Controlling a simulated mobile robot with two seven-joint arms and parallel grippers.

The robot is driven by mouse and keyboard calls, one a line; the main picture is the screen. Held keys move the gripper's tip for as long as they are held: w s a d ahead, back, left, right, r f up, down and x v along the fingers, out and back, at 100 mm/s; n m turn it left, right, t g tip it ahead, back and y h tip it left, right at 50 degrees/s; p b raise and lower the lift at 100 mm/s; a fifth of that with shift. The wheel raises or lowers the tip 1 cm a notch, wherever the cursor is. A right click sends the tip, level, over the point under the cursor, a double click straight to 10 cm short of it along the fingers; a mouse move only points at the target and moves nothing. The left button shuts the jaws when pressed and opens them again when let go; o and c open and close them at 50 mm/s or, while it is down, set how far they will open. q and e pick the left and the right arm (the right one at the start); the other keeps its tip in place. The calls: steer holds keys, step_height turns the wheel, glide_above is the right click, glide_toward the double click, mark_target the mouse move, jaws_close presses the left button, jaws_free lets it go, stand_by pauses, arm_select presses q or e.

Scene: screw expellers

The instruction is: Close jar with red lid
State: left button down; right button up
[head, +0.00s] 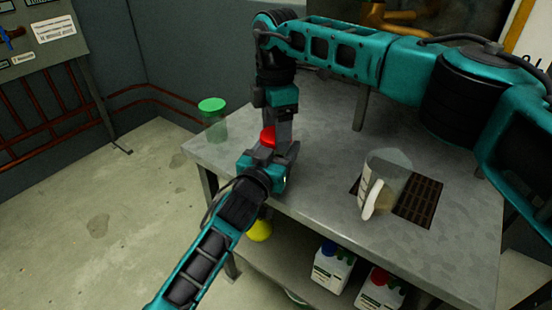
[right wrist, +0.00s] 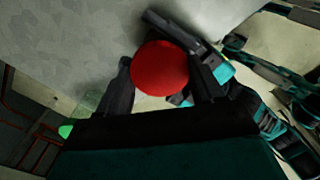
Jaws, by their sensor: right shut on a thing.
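The red lid (head: 268,136) is round and sits between the fingers of my right gripper (head: 275,138), which points down above the table's left part. In the right wrist view the lid (right wrist: 160,68) fills the gap between the two dark fingers, and the gripper is shut on it. My left gripper (head: 272,168) reaches in from below, just under and in front of the lid. The jar body under the lid is hidden by the grippers. I cannot tell whether the left fingers hold it.
A clear jar with a green lid (head: 212,106) stands at the table's left corner. White bottles (head: 332,268) and a yellow object (head: 259,231) are below the tabletop. The middle tabletop (head: 325,150) is clear.

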steer(key=shift+m, duration=1)
steer(key=o, duration=1.1)
steer(key=shift+o, duration=0.8)
arm_select(q)
steer(key=shift+a+f, duration=0.1)
arm_select(e)
steer(key=shift+s, duration=0.1)
steer(key=shift+a, duration=0.1)
step_height(320, 180, up, 8)
steer(key=shift+f, duration=0.2)
arm_select(q)
steer(key=shift+c, duration=0.8)
jaws_free()
